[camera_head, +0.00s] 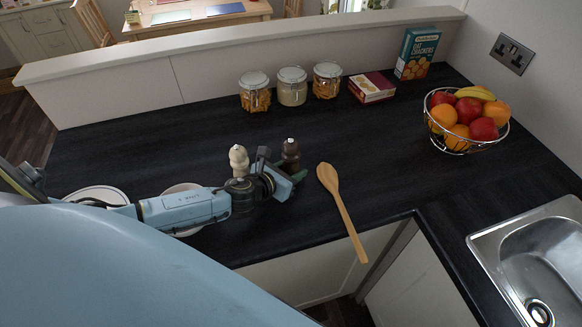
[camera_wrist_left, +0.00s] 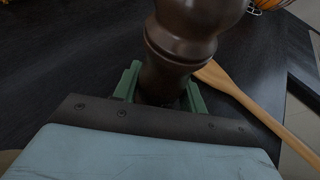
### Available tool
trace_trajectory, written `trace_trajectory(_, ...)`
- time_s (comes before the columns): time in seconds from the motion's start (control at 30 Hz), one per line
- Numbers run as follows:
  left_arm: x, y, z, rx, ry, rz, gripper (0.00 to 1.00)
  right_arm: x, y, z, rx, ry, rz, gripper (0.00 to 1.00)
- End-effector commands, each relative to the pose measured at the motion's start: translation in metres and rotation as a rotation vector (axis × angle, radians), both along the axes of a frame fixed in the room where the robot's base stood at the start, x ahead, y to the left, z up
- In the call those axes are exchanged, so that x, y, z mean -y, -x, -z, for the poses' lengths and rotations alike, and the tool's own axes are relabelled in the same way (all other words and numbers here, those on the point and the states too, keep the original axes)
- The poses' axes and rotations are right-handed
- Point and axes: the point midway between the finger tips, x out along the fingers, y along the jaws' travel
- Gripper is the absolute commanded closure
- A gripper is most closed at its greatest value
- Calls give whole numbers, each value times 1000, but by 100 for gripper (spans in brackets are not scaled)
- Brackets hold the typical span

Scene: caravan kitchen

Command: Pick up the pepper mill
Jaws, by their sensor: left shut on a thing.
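The pepper mill (camera_head: 290,152) is dark brown with a small light knob on top. It stands upright on the dark counter, and its turned wooden body (camera_wrist_left: 180,35) fills the upper middle of the left wrist view. My left gripper (camera_head: 286,176) is shut on its lower body, with one green finger on each side in the left wrist view (camera_wrist_left: 160,85). The mill's base is hidden behind the gripper, so I cannot tell if it touches the counter. My right gripper is in neither view.
A pale mill (camera_head: 239,158) stands just left of the gripper. A wooden spoon (camera_head: 340,205) lies close on the right. Plates (camera_head: 97,194) are near my left arm. Glass jars (camera_head: 292,88), boxes (camera_head: 371,88) and a fruit basket (camera_head: 461,142) stand further back. The middle counter is clear.

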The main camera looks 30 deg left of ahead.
Motion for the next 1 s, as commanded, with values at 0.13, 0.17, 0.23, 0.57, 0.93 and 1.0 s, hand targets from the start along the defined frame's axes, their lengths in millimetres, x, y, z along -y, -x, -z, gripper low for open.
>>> trace_trajectory(0.13,0,0,-1,1,0,0,90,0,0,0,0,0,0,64)
trace_trajectory(0.17,0,0,-1,1,0,0,90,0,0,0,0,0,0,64)
trace_trajectory(0.23,0,0,-1,1,-1,0,90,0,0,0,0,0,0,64)
trace_trajectory(0.57,-1,-1,-32,3,-3,2,90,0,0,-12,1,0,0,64)
trace_trajectory(0.93,0,-1,-108,5,-2,3,90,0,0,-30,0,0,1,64)
trace_trajectory(1.0,0,-1,-123,6,-2,3,90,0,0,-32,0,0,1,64)
